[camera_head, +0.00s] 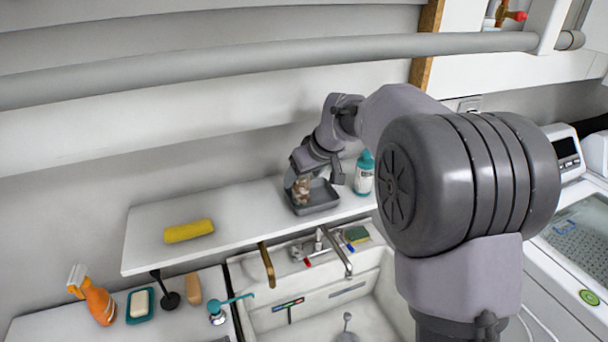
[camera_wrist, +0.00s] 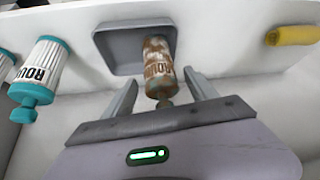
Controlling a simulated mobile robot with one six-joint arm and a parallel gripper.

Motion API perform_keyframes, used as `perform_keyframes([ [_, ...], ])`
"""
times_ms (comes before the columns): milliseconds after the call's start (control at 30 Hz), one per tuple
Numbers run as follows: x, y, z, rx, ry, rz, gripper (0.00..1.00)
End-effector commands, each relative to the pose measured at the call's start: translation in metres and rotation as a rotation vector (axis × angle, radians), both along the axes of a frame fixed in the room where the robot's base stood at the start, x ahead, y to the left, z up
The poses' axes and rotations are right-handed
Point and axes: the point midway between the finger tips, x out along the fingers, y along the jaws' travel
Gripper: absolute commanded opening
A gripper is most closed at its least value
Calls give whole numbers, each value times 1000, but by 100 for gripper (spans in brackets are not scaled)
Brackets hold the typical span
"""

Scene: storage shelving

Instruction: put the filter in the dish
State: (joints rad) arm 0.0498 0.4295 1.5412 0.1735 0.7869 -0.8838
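The filter (camera_wrist: 158,62) is a brown-stained cylinder with lettering and a small knob facing my gripper. It overlaps the grey dish (camera_wrist: 112,40) in the wrist view. In the head view the filter (camera_head: 301,188) shows at the left part of the dish (camera_head: 327,203), under my gripper (camera_head: 318,178). In the wrist view my gripper (camera_wrist: 162,95) has its fingers spread, one on each side of the filter's knob end, with gaps on both sides. I cannot tell whether the filter rests on the dish floor or leans on its rim.
A clean white-and-teal filter (camera_wrist: 42,68) stands beside the dish on the shelf; it shows in the head view (camera_head: 364,176). A yellow roll-like item (camera_head: 189,231) lies on the shelf's left part. The shelf between it and the dish is clear. A sink (camera_head: 330,300) lies below.

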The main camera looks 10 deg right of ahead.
Motion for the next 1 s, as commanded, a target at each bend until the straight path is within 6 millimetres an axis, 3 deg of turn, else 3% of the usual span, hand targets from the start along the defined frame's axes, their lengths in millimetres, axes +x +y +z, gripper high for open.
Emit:
perform_keyframes([
  [200, 0, 0, 2, 0, 0, 0, 66],
  [367, -10, -5, 24, -1, -2, -1, 66],
  [400, -16, -7, 33, -1, -2, -1, 66],
  [600, -73, -31, 29, 1, -1, -4, 66],
  [800, -114, -47, 28, 0, 0, -2, 66],
  [933, -128, -50, 30, 4, 1, -7, 66],
  [1000, -152, -39, 41, 32, 12, -55, 66],
])
